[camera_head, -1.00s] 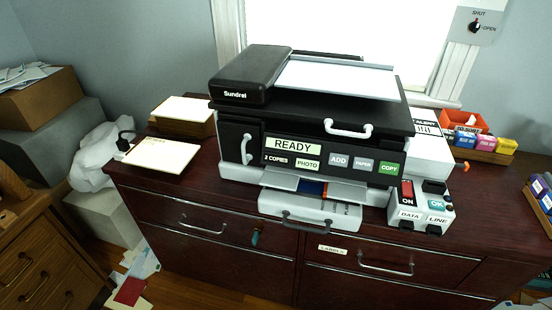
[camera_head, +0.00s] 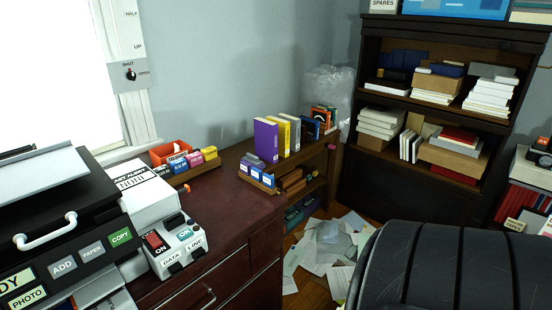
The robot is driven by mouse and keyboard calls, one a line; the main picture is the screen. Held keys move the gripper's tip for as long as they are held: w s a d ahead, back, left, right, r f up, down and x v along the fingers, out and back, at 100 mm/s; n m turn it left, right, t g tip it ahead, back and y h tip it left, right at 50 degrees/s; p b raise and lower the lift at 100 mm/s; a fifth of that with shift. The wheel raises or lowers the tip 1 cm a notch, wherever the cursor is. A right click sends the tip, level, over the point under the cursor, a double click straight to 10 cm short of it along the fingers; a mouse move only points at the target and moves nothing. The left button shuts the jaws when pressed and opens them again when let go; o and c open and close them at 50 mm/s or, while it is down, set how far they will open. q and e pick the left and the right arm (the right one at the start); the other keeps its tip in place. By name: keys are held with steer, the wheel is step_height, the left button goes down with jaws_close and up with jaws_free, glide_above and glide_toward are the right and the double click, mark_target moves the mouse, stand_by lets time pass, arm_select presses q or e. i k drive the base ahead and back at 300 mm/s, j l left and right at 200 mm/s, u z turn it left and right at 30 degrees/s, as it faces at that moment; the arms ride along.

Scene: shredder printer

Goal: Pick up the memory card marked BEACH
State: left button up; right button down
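No card that I can read as BEACH shows in the head view. Small blue and purple pieces with white labels stand in a low wooden holder (camera_head: 245,177) at the right end of the dark red cabinet top; their labels are too small to read. Blue, pink and yellow cartridge-like blocks (camera_head: 194,161) sit in another wooden tray, also with unreadable labels. Neither of my grippers is in view.
The printer (camera_head: 62,215) is cut off at the left, with a white switch box (camera_head: 178,246) beside it. The cabinet top (camera_head: 232,205) is bare to the right. Upright books (camera_head: 266,140), a bookcase (camera_head: 448,35) and floor papers (camera_head: 322,250) lie beyond. A dark ribbed shape (camera_head: 440,268) fills the lower right.

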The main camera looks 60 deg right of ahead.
mark_target(256, 174)
steer(key=l+z, duration=0.1)
steer(key=z, duration=1.65)
steer(key=j, duration=0.05)
